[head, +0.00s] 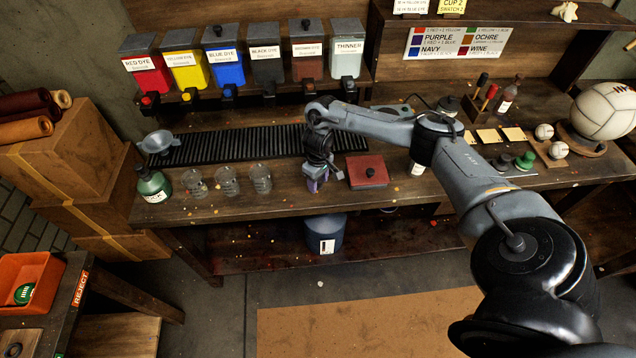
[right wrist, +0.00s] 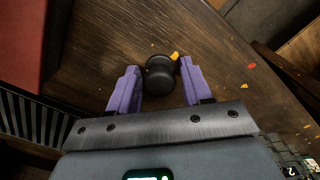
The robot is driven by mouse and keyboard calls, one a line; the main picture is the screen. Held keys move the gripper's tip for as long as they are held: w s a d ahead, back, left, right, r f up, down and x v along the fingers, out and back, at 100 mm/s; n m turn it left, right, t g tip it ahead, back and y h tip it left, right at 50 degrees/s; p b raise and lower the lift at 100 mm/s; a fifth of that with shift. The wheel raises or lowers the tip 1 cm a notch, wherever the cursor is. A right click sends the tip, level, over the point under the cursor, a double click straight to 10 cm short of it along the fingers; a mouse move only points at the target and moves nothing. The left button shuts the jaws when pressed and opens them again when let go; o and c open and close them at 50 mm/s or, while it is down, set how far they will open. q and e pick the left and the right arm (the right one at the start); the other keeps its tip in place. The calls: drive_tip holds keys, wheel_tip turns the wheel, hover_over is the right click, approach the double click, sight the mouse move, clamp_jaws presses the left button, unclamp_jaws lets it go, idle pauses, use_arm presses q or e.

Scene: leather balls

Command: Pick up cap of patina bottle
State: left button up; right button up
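My right gripper (head: 317,183) points down over the workbench, left of a red box (head: 368,171). In the right wrist view my purple fingers (right wrist: 161,84) are apart, on either side of a small black knob-like piece (right wrist: 160,72). It looks like a cap; I cannot tell whether it is the patina bottle's. Small gaps seem to show beside it. In the head view this piece is not clearly visible at the gripper. A green bottle (head: 154,187) with a dark top stands at the bench's left end; its label is unreadable. My left gripper is not in view.
Several clear beakers (head: 227,182) stand left of my right gripper. A black ribbed rack (head: 240,147) lies behind, below the dye dispensers (head: 265,65). A grey funnel (head: 158,142) is near the green bottle. A blue bin (head: 325,235) stands below the bench's front edge.

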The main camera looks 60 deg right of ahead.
drive_tip(key=c, duration=0.7)
drive_tip(key=shift+r, duration=0.2)
drive_tip(key=shift+c, duration=0.2)
